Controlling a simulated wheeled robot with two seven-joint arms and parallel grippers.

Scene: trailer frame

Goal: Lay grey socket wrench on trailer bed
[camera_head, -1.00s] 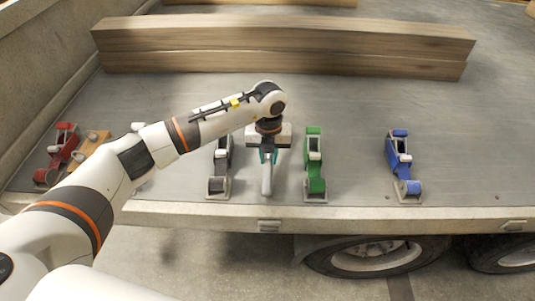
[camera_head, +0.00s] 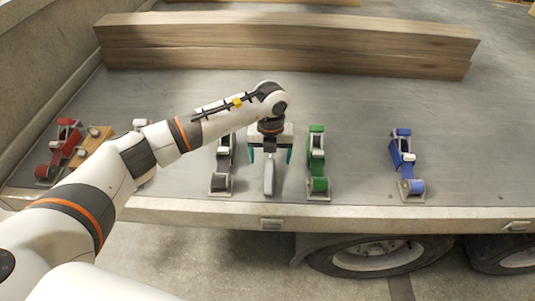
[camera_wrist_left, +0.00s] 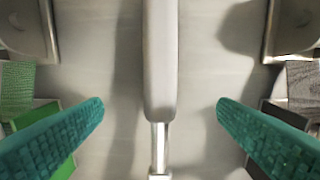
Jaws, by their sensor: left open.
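The grey socket wrench (camera_head: 268,178) lies on the trailer bed (camera_head: 360,110), between a black ratchet and a green one, its handle toward the bed's near edge. Its far end is hidden under my left gripper (camera_head: 270,157). That gripper points down over the wrench with its teal fingers apart, one on each side. In the left wrist view the wrench (camera_wrist_left: 160,60) runs down the middle between the open fingers (camera_wrist_left: 160,105), with a clear gap to both. My right gripper is not in view.
A black ratchet (camera_head: 221,183) stands close left of the wrench, a green ratchet (camera_head: 317,160) close right. A blue ratchet (camera_head: 405,160) is farther right, a red one (camera_head: 60,150) far left. Wooden beams (camera_head: 290,45) lie across the back. The bed's near edge (camera_head: 400,216) drops to wheels.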

